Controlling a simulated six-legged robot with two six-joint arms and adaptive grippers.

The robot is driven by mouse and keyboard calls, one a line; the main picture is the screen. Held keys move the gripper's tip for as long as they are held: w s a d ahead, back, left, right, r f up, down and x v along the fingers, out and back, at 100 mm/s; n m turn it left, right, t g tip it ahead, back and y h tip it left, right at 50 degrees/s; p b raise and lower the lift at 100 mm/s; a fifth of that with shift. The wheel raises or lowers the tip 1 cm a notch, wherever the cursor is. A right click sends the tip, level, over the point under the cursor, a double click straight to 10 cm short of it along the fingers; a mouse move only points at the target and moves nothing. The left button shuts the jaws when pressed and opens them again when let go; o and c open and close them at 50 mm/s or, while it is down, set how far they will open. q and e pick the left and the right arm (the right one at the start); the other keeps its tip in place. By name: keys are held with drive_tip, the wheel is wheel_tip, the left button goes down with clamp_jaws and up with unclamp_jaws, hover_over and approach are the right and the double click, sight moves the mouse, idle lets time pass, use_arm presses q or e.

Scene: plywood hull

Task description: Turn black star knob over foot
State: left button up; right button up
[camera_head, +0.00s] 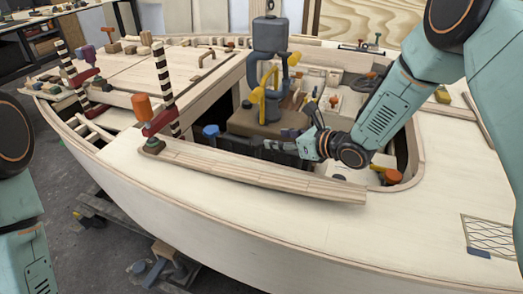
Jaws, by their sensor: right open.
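My right arm comes in from the upper right, and its gripper (278,142) points left over the cockpit opening of the wooden hull (150,185). Its dark fingers are apart, small in the picture, in front of a brown block-like base (262,123). A grey-blue upright device (268,62) with yellow handles (264,92) stands on that base, just behind the gripper. I cannot clearly pick out a black star knob or its foot; they may be small or hidden around the gripper. I see no object held. My left gripper is out of view; only parts of my left arm show at the left edge.
A laminated wooden strip (255,172) lies along the near deck, with an orange-handled clamp (145,108) at its left end. Striped posts (163,78) and clamps stand at left. A blue-topped item (211,131) is left of the base.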

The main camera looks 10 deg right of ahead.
sight(258, 140)
drive_tip(key=b+x, duration=0.2)
drive_tip(key=x, duration=0.1)
drive_tip(key=f+b+x, duration=0.1)
drive_tip(key=b+x, duration=0.1)
drive_tip(key=x, duration=0.2)
drive_tip(key=shift+s+d+f, duration=0.1)
drive_tip(key=shift+s+f, duration=0.05)
drive_tip(key=shift+f, duration=0.05)
drive_tip(key=shift+w+a+b, duration=0.25)
drive_tip(key=shift+w+b, duration=0.05)
drive_tip(key=shift+b, duration=0.1)
drive_tip(key=shift+w+f, duration=0.1)
drive_tip(key=shift+w, duration=0.1)
drive_tip(key=shift+c, duration=0.3)
clamp_jaws()
